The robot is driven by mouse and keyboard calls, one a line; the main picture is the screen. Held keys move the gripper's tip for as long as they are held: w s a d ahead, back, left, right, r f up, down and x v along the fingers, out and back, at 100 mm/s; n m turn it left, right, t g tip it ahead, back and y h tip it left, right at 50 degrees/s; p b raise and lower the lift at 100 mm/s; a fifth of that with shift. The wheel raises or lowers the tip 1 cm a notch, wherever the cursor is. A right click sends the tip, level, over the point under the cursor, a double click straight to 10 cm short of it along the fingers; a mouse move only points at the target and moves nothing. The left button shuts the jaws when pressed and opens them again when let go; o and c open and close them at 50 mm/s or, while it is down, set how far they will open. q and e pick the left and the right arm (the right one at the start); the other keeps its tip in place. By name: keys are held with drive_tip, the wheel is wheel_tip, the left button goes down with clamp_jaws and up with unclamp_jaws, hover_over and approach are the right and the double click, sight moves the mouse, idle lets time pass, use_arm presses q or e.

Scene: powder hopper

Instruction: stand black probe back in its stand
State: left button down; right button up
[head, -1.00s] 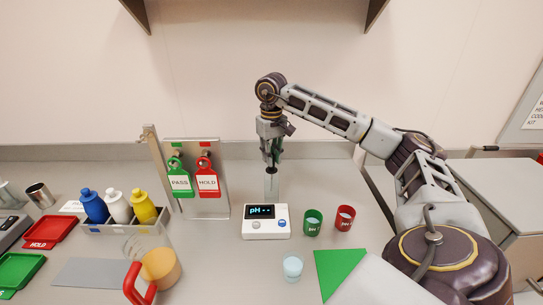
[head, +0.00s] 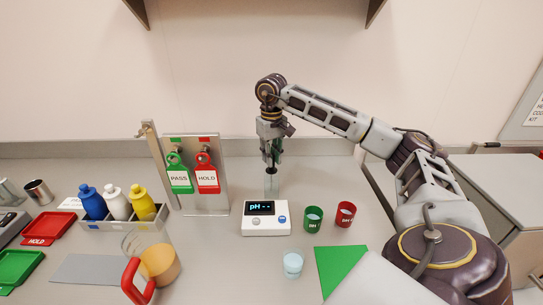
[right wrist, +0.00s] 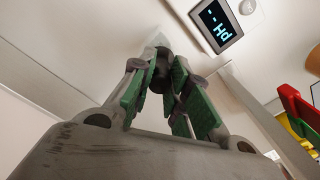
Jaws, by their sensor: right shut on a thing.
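My right gripper (head: 271,152) points down behind the pH meter (head: 266,217), shut on the black probe (head: 270,167). The probe is upright, with its dark lower part at the top of the pale, see-through stand (head: 271,187). I cannot tell how far its tip reaches into the stand. In the right wrist view, the green-padded fingers (right wrist: 163,85) close around the dark probe body (right wrist: 162,70). The meter's display (right wrist: 217,24) shows beside them. My left gripper is not in view.
Green (head: 312,219) and red (head: 345,214) cups stand right of the meter, with a clear beaker (head: 292,264) in front. A tag board (head: 222,195) and bottle rack (head: 122,224) are left. A green mat (head: 341,268) lies front right.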

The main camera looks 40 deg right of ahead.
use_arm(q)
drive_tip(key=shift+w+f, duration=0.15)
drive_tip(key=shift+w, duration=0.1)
use_arm(e)
drive_tip(key=shift+f, duration=0.25)
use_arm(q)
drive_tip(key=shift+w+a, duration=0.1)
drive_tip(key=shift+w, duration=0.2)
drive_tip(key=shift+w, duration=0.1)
use_arm(e)
drive_tip(key=o, duration=0.7)
drive_tip(key=shift+o, duration=1.6)
drive_tip(key=o, duration=0.6)
drive_tip(key=shift+c, duration=0.2)
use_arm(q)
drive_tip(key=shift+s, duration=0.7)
